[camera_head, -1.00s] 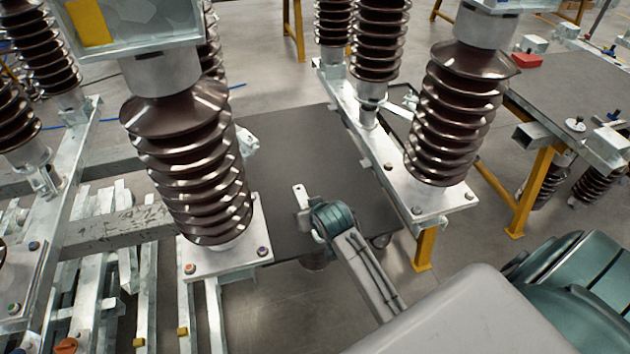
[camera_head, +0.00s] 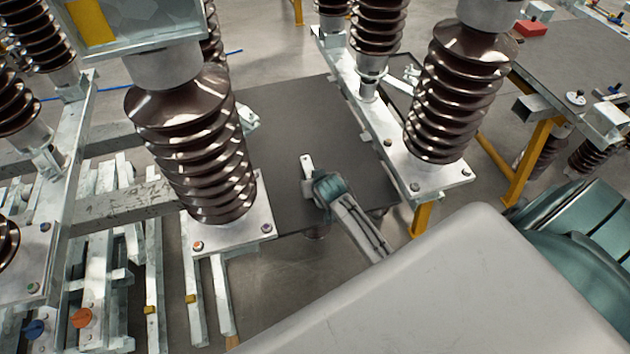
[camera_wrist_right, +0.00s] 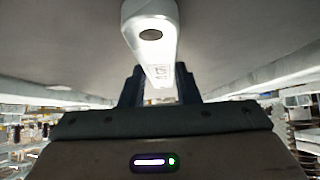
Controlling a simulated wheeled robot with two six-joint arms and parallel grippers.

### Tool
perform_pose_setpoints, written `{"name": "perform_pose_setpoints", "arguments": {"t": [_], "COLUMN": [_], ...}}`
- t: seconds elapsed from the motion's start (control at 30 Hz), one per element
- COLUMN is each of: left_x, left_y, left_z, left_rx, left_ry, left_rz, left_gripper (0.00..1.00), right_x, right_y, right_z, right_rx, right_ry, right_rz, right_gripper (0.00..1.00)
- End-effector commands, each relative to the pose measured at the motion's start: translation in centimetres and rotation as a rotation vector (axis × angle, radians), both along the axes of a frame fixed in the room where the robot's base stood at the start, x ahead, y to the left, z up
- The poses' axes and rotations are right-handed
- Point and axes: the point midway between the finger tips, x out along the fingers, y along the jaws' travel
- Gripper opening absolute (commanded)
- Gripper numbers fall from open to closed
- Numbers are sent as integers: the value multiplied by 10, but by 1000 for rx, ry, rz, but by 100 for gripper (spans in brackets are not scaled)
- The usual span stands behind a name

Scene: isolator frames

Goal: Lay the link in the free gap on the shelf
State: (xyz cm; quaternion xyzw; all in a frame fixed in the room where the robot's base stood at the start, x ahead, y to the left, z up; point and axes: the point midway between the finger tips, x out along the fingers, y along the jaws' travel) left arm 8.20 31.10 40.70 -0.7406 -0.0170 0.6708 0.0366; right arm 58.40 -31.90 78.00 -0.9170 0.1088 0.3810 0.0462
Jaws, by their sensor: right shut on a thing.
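The link (camera_wrist_right: 152,50) is a pale metal bar with a round hole near its far end. In the right wrist view it sticks out from between the two dark fingers of my right gripper (camera_wrist_right: 160,72), which is shut on it. In the head view the link's pale end (camera_head: 307,163) shows just beyond my right gripper (camera_head: 315,182), over a dark flat surface (camera_head: 285,115). I cannot tell how high it is above that surface. I cannot make out a free gap on a shelf. My left gripper is not in view.
Ribbed brown insulators stand on both sides, one at the left (camera_head: 193,150) and one at the right (camera_head: 455,95), on pale metal plates. A dark-topped table (camera_head: 560,75) with yellow legs is at the right. Metal racks fill the lower left.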

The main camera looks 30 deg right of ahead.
Motion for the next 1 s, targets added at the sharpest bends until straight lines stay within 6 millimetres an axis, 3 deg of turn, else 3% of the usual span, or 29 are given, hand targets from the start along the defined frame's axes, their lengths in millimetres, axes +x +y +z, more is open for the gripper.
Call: {"name": "perform_pose_setpoints", "arguments": {"t": [0.43,0.47,0.57,1.0], "left_x": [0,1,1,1], "left_y": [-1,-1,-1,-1], "left_z": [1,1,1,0], "left_rx": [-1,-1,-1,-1], "left_ry": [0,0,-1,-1], "left_rz": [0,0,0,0], "left_gripper": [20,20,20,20], "right_x": [1,0,0,-6], "right_y": [0,0,0,1], "right_z": [-8,-11,-10,-3], "right_rx": [-1,-1,-1,-1], "right_ry": [-6,-1,-1,-3], "right_rz": [1,1,1,1], "right_gripper": [0,31,50,50]}}
